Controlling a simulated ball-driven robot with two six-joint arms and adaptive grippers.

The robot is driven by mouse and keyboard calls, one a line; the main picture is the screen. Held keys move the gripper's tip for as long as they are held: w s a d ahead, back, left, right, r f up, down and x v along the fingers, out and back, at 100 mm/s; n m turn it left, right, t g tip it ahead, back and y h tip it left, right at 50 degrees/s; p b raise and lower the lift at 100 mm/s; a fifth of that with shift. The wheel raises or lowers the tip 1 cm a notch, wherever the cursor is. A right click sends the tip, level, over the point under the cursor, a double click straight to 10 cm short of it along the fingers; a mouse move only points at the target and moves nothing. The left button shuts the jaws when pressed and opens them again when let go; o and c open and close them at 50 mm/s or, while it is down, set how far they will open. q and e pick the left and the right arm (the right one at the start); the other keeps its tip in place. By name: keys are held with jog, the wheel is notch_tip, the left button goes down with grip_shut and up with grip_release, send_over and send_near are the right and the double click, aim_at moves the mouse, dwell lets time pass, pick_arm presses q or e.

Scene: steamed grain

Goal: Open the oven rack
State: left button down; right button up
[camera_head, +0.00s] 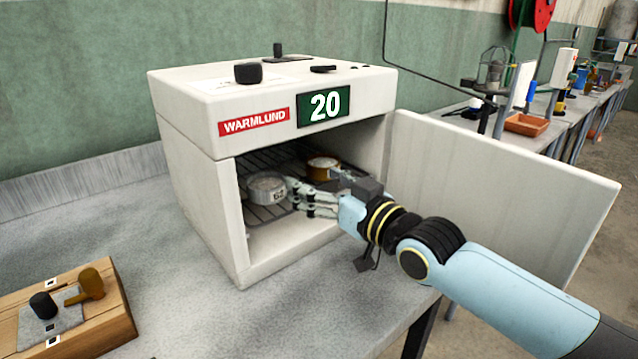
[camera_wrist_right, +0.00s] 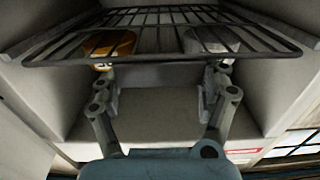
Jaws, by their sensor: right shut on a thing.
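The white oven (camera_head: 184,160) stands on the grey bench with its door (camera_head: 510,190) swung open to the right. The dark wire rack (camera_head: 258,160) is inside the oven; its bars and front edge also show in the right wrist view (camera_wrist_right: 160,62). A grey round tin (camera_head: 266,190) and an orange tin (camera_head: 323,163) rest on the rack. My right gripper (camera_head: 290,190) reaches into the oven mouth, its fingers at the rack's front edge, shut on the rack. The fingers partly hide the rack edge. My left gripper is not in view.
A wooden block (camera_head: 95,335) with a black knob and a brown handle lies on the bench at lower left. The bench in front of the oven is clear. The open door stands close behind my right arm.

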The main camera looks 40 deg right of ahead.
jog(key=s+d+p, duration=0.1)
jog(key=s+p, duration=0.9)
jog(key=s, duration=0.7)
jog(key=shift+d, duration=0.15)
jog(key=o, duration=1.7)
jog(key=shift+s, duration=0.1)
jog(key=s+d, duration=0.1)
jog(key=s, duration=1.1)
jog(key=shift+w, duration=0.1)
